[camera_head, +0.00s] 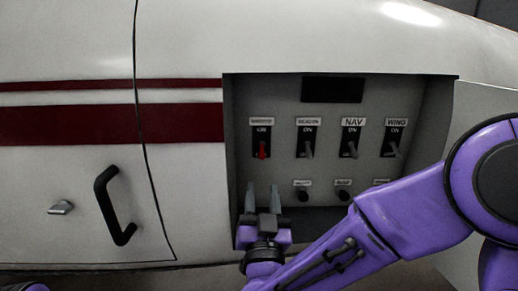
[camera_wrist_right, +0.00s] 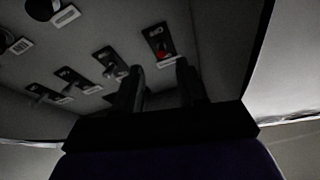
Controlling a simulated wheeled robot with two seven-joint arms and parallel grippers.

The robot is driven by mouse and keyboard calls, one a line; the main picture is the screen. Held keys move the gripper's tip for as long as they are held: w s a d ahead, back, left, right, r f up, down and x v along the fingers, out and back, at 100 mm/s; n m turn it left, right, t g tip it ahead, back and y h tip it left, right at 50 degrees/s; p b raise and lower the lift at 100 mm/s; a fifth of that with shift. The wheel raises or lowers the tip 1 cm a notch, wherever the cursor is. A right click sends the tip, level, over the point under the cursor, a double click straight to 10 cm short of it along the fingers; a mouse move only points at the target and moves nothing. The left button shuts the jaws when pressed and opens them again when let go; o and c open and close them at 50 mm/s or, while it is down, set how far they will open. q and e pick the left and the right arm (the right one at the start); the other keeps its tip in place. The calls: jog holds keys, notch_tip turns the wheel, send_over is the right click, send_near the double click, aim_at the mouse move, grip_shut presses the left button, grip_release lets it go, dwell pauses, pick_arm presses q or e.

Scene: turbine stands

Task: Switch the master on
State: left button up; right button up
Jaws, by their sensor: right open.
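The master switch (camera_head: 262,150) is the red-levered toggle at the left end of the row on a grey recessed panel (camera_head: 385,89). Its lever hangs down, below the ON marking. My right gripper (camera_head: 262,191) is open and empty, pointing up at the panel just below the switch, with a gap between. In the right wrist view the red lever (camera_wrist_right: 161,54) shows just past and between the two open fingertips (camera_wrist_right: 160,66). My left gripper is not in view; only a bit of purple shows at the bottom left edge.
Toggles for beacon (camera_head: 308,150), nav (camera_head: 352,150) and wing (camera_head: 395,149) stand to the right, levers down. Small black knobs (camera_head: 343,195) sit below them. The recess has side walls close to the gripper. A black door handle (camera_head: 114,206) is on the left.

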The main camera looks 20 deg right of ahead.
aim_at(262, 153)
jog(key=p+x, duration=0.1)
jog(key=x, duration=0.2)
jog(key=p+x, duration=0.1)
jog(key=x, duration=0.2)
jog(key=r+p+x, duration=0.1)
jog(key=x, duration=0.3)
jog(key=shift+s+d, duration=0.15)
jog(key=shift+s, duration=0.15)
jog(key=shift+w+r, duration=0.15)
jog(key=shift+r, duration=0.05)
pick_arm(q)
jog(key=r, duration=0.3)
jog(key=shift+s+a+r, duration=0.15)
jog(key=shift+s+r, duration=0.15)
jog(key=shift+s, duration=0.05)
pick_arm(e)
jog(key=shift+c, duration=0.3)
grip_shut()
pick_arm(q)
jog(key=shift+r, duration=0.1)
